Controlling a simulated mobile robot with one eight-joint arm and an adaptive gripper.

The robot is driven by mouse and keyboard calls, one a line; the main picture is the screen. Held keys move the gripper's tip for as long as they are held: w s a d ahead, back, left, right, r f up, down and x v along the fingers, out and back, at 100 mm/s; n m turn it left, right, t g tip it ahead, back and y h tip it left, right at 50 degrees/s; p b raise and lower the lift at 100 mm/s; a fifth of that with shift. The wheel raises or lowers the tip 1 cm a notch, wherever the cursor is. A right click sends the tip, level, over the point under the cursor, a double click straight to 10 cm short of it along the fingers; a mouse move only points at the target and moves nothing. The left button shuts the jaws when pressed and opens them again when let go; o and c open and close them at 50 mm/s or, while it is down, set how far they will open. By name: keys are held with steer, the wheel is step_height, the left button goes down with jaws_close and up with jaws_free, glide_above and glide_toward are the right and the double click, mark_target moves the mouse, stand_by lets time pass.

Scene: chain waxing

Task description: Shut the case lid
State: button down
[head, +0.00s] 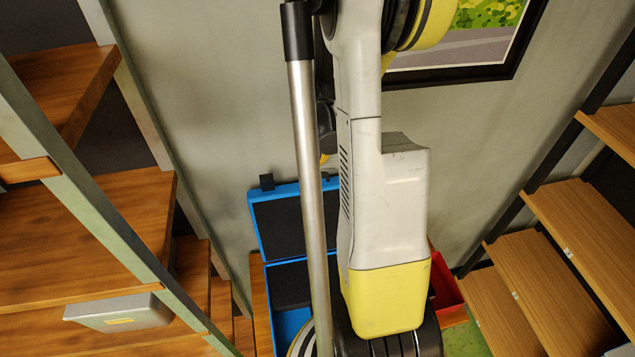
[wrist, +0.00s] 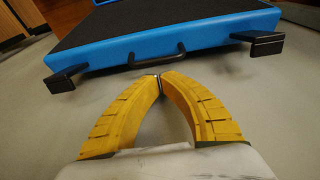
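A blue case stands open in the head view, its blue lid (head: 258,225) with dark foam lining raised near the wall and its base (head: 289,322) below. My arm covers part of the case. In the wrist view the lid's edge (wrist: 205,32) spans the top, with a black handle (wrist: 157,59) at the middle and a black latch at each side (wrist: 65,78) (wrist: 266,43). My gripper (wrist: 159,77) has its yellow fingertips together, just short of the handle, with nothing seen between them. Whether the tips touch the handle I cannot tell. The gripper is hidden in the head view.
A wooden shelf rack (head: 90,232) with a grey box (head: 118,312) stands at left. More wooden shelves (head: 565,235) stand at right. A red bin (head: 446,285) is right of the case, partly behind my arm. A framed picture (head: 455,75) hangs on the wall.

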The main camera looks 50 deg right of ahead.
steer(key=shift+f, duration=0.1)
steer(key=shift+f+b, duration=1.75)
steer(key=shift+b, duration=0.2)
steer(key=s+a+b, duration=0.1)
steer(key=s+a, duration=0.5)
steer(key=s, duration=0.1)
steer(key=shift+s+a, duration=0.2)
steer(key=shift+s, duration=0.15)
stand_by(0.5)
steer(key=shift+r, duration=0.1)
step_height(320, 180, up, 8)
steer(key=p, duration=0.6)
stand_by(1.7)
